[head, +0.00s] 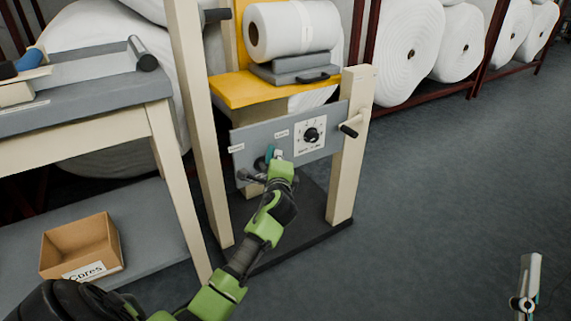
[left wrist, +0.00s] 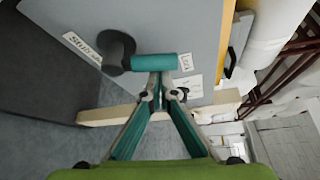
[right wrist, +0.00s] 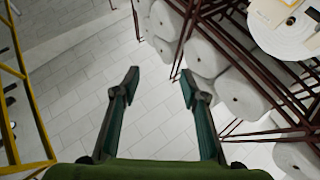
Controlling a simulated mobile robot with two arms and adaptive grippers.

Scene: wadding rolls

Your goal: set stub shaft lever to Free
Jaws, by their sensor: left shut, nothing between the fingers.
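The stub shaft lever has a dark round hub (left wrist: 117,50) and a teal handle (left wrist: 153,63), seen in the left wrist view on a grey panel. In that view the handle points right from the hub, toward a white label that seems to begin "Loc". In the head view the lever (head: 268,153) is partly hidden by my gripper. My left gripper (left wrist: 160,78) is shut and empty, its fingertips right at the handle's edge; I cannot tell whether they touch. My right gripper (right wrist: 160,82) is open and empty, away from the panel.
The panel (head: 259,143) also carries a numbered dial (head: 312,135) and a black-gripped crank (head: 348,130) on the right post. A yellow shelf (head: 240,90) with a white roll (head: 292,29) sits above. A workbench (head: 90,105) stands left.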

